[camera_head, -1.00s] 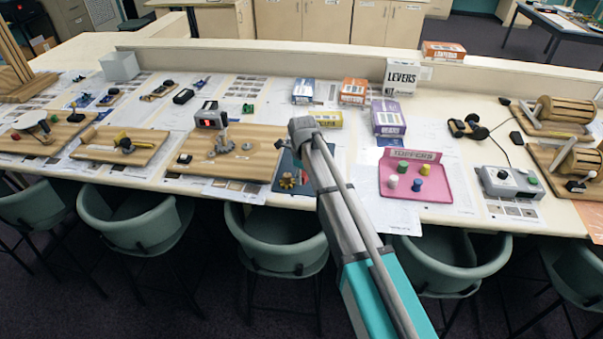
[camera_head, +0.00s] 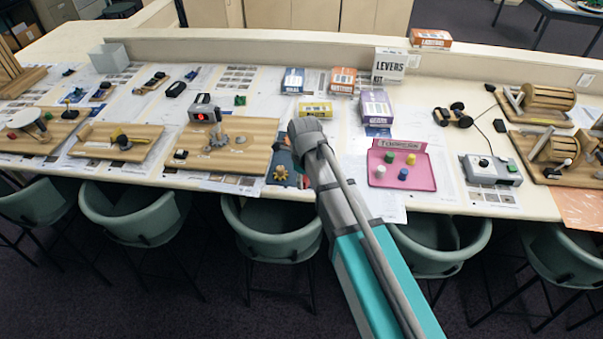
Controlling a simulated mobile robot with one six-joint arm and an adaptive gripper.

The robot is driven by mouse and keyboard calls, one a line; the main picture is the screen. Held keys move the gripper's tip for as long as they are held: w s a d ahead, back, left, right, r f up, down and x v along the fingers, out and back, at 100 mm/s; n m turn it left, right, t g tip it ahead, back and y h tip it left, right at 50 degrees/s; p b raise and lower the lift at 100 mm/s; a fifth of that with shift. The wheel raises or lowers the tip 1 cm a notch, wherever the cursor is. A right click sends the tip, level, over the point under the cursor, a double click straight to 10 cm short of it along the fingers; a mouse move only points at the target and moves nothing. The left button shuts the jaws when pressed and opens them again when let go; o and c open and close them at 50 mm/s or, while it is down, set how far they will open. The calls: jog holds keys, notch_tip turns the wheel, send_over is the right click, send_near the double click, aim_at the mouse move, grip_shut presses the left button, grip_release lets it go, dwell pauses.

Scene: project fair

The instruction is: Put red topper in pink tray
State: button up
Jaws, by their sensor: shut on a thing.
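The pink tray (camera_head: 424,180) lies on the counter right of my arm, with an upright sign at its back. In it stand a white topper (camera_head: 380,171), a blue topper (camera_head: 403,174), a green topper (camera_head: 390,157) and a yellow topper (camera_head: 411,159), apart from each other. I see no red topper in the tray or clearly anywhere else. My arm reaches up from the bottom over the counter's front edge, left of the tray. Its fingers are hidden behind the arm, so I cannot see what is between them.
Several small boxes stand behind the tray, among them a purple box (camera_head: 376,107) and a yellow box (camera_head: 315,110). A grey control box (camera_head: 491,170) lies right of the tray. A wooden gear board (camera_head: 235,155) lies to the left. Chairs line the front.

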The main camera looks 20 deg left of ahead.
dwell(0.7)
jog(key=shift+f+b, duration=1.35)
jog(key=shift+d+r, duration=0.1)
